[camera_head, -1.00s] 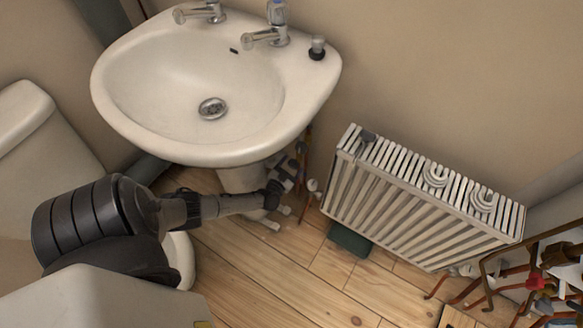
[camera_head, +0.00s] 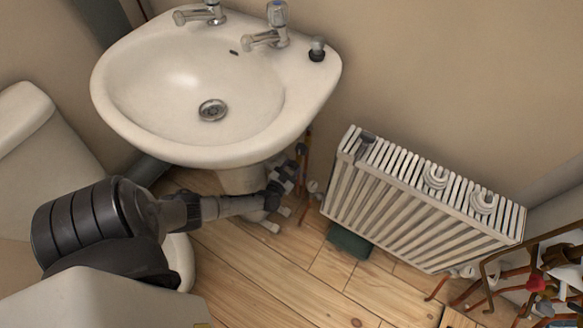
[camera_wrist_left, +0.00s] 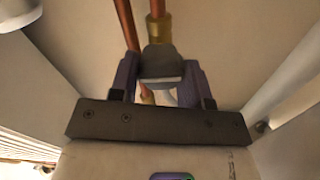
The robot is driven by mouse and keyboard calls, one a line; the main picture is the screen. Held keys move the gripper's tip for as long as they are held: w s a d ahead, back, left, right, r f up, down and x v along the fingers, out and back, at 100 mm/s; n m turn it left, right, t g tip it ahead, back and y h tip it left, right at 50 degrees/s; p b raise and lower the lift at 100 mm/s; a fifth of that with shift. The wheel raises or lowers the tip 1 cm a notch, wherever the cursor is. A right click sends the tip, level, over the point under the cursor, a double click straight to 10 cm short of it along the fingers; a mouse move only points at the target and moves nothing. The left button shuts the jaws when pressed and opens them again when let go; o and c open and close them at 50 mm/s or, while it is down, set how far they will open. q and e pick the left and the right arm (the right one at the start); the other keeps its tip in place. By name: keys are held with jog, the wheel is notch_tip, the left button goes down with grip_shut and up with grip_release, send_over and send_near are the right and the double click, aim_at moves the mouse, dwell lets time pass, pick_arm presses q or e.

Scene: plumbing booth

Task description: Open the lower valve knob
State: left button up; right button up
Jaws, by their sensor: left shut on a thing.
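My left gripper (camera_head: 286,180) reaches in from the left under the basin's right side, by the pipes near the wall. In the left wrist view its two fingers (camera_wrist_left: 160,85) are shut on the sides of a grey valve knob (camera_wrist_left: 160,67). The knob sits in line with a brass fitting (camera_wrist_left: 158,28) on a copper pipe. In the head view the gripper and clutter hide the knob, so I cannot tell how far it is turned. My right gripper is in neither view.
The white basin (camera_head: 155,135) overhangs my left wrist. A white radiator (camera_head: 390,215) stands to the right, with a dark green object (camera_head: 348,241) on the floor by it. Copper pipes (camera_head: 540,285) crowd the lower right. The wooden floor (camera_head: 255,268) in front is clear.

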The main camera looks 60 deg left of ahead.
pick_arm(q)
jog(key=shift+n, duration=0.3)
jog(key=n, duration=0.7)
jog(key=shift+f+n, duration=0.1)
jog(key=shift+n, duration=0.2)
jog(key=n+b, duration=0.1)
jog(key=n, duration=0.3)
jog(key=shift+s+a+n, duration=0.1)
jog(key=shift+n, duration=0.2)
jog(key=n+b, duration=0.1)
jog(key=n, duration=0.3)
jog(key=shift+n, duration=0.3)
jog(key=o, duration=0.9)
